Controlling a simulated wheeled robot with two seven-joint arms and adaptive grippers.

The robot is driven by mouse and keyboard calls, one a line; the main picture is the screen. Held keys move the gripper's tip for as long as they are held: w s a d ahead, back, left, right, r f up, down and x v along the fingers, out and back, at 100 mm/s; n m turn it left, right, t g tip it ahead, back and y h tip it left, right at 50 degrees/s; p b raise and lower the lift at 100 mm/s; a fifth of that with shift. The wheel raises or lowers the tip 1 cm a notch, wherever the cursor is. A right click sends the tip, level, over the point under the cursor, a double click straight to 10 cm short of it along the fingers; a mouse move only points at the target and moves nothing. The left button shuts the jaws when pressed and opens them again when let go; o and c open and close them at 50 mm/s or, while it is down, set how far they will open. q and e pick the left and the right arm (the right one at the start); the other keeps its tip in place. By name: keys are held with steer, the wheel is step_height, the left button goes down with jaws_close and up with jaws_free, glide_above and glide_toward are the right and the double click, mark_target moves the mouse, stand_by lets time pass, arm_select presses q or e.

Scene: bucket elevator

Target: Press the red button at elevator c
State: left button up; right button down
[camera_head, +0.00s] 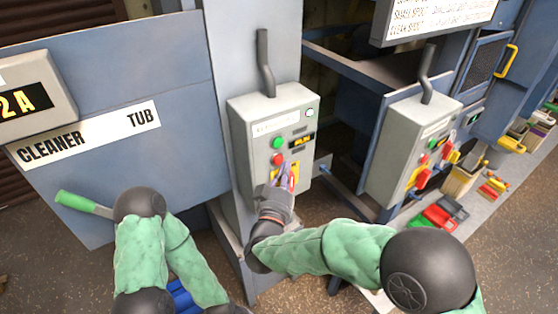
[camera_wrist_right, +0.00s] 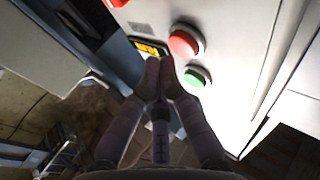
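A grey control box (camera_head: 268,118) on a column carries a green button (camera_head: 277,142), a red button (camera_head: 277,159) just below it, and another red control low on its face, partly covered by my gripper. My right gripper (camera_head: 284,178) is in front of the lower panel. In the right wrist view its fingers (camera_wrist_right: 157,72) are together and empty, beside the red button (camera_wrist_right: 183,42) and the green button (camera_wrist_right: 197,76). Contact with the panel cannot be told. No readable elevator letter shows on the box. My left arm is at lower left; its gripper is out of view.
A second control box (camera_head: 415,140) with red and green controls stands to the right. A blue panel marked "CLEANER TUB" (camera_head: 88,133) fills the left, with a green-handled lever (camera_head: 74,202) below. A ledge at right holds coloured bins (camera_head: 440,215). A conduit (camera_head: 265,60) rises above the near box.

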steer(key=shift+w+a, duration=0.1)
steer(key=shift+w, duration=0.05)
stand_by(0.4)
steer(key=shift+w+a, duration=0.15)
steer(key=shift+w, duration=0.05)
steer(key=shift+w+a, duration=0.25)
steer(key=shift+w, duration=0.1)
stand_by(1.0)
steer(key=shift+s+d, duration=0.5)
steer(key=shift+s, duration=0.2)
stand_by(0.4)
steer(key=s+d, duration=0.1)
steer(key=s, duration=0.1)
steer(key=s+d, duration=0.2)
stand_by(0.4)
stand_by(0.6)
